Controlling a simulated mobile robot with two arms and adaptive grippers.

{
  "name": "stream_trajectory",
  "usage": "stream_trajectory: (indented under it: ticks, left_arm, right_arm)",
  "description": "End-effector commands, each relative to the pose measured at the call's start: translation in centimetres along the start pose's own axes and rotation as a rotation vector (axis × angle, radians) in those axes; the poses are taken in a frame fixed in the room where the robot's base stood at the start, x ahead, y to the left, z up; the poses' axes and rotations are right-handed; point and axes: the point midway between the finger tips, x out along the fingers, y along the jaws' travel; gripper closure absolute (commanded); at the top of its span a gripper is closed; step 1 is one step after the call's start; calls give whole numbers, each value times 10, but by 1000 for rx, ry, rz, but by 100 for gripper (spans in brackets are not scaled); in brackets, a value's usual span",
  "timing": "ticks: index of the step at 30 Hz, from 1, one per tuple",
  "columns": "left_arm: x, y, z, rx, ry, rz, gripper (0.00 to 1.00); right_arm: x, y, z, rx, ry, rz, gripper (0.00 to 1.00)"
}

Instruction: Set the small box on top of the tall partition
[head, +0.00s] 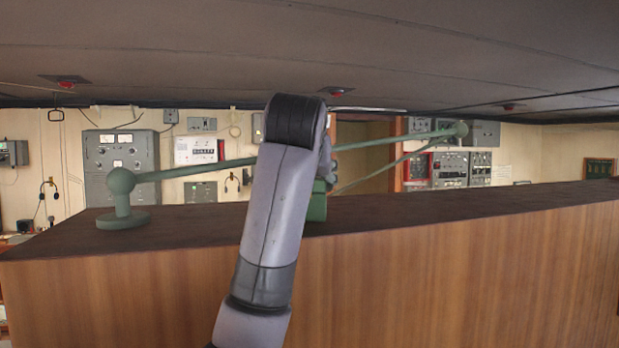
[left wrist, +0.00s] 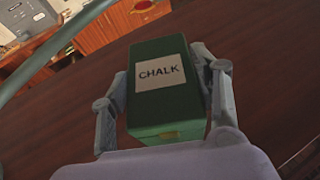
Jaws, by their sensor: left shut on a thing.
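The small box (left wrist: 158,110) is dark green with a white label reading CHALK. In the left wrist view it sits between the two grey fingers of my left gripper (left wrist: 163,88), which is shut on it. In the head view a green part of the box (head: 318,206) shows beside my arm, at the dark top of the tall partition (head: 450,262). The arm hides most of the box and the gripper there. I cannot tell whether the box touches the top or hangs just above it. My right gripper is not in view.
A green rail with a round post and base (head: 122,205) stands on the partition top at left, its bars running behind my arm. The dark top (head: 480,205) is clear to the right. A low ceiling (head: 400,50) hangs overhead. Grey equipment panels (head: 118,160) line the back wall.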

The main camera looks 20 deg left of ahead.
Motion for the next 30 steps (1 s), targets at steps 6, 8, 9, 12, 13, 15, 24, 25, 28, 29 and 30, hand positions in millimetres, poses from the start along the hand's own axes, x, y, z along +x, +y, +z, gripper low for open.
stream_trajectory:
  ticks: [6, 8, 9, 12, 13, 15, 24, 25, 28, 29, 30]
  left_arm:
    - [-1, 0, 1, 0, -3, 0, 82]
    - [0, 0, -1, 0, -3, 0, 82]
    - [1, 0, -3, 0, -3, 0, 82]
    - [1, 0, -2, 0, 0, -1, 37]
    - [1, 0, -2, 0, 0, -1, 35]
    - [1, 0, -2, 0, 0, -1, 30]
    - [0, 0, -2, 0, 0, -1, 24]
    - [0, 0, -2, 0, 0, -1, 24]
    - [0, 0, 0, 0, -1, -1, 24]
    - [-1, -1, 2, 0, -1, -1, 24]
    - [-2, 0, 1, 0, -2, -1, 24]
  right_arm:
    - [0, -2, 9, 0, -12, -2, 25]
    - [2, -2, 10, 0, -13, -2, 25]
    - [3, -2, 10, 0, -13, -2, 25]
    - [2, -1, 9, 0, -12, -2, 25]
    - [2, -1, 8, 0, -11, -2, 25]
    - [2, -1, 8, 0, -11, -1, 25]
    - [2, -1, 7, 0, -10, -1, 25]
    - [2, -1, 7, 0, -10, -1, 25]
    - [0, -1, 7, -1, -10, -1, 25]
    - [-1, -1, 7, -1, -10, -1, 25]
    - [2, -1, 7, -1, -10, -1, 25]
